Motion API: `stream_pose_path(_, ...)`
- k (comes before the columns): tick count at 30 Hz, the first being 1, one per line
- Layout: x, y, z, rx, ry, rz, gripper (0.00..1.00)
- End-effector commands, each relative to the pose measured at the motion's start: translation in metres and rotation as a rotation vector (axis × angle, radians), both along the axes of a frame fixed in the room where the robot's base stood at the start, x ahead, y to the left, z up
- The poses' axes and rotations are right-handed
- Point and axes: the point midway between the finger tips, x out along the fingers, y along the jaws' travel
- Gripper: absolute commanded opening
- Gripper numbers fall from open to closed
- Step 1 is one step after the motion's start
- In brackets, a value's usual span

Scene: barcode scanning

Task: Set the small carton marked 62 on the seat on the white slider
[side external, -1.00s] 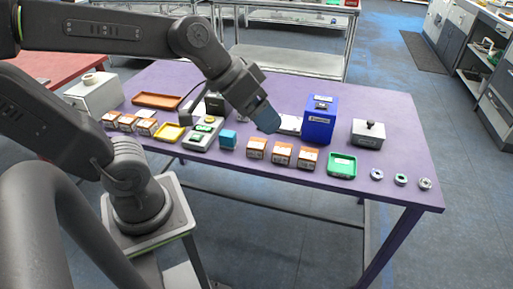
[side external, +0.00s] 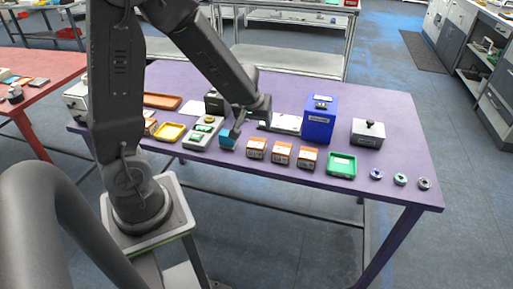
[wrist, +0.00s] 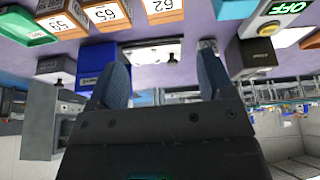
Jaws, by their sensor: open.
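The small carton marked 62 (wrist: 163,10) is at the top edge of the wrist view, partly cut off. In the side view it appears to be the leftmost orange and white carton (side external: 256,148) of a row of three. The white slider (side external: 287,123) lies behind the row, left of the blue box. It also shows between my fingers in the wrist view (wrist: 152,54); its seat is too small to make out. My gripper (wrist: 163,58) is open and empty. In the side view my gripper (side external: 238,130) hangs just above and behind the teal block.
Cartons marked 65 (wrist: 108,13) and 59 (wrist: 64,21) stand beside the 62 carton. The teal block (side external: 227,142) is close to my gripper. The blue box (side external: 319,120), green tray (side external: 341,165) and grey box with a knob (side external: 368,134) stand to the right.

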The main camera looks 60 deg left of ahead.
Motion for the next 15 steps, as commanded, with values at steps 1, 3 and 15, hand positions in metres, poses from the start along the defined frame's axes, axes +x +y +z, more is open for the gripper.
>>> stream_pose_path(1,-0.002,0.002,-0.004,-0.001,0.015,0.008,0.74)
stream_pose_path(3,-0.003,0.004,-0.009,0.001,0.022,0.012,0.74)
stream_pose_path(15,0.008,0.015,-0.044,0.002,0.019,0.011,0.74)
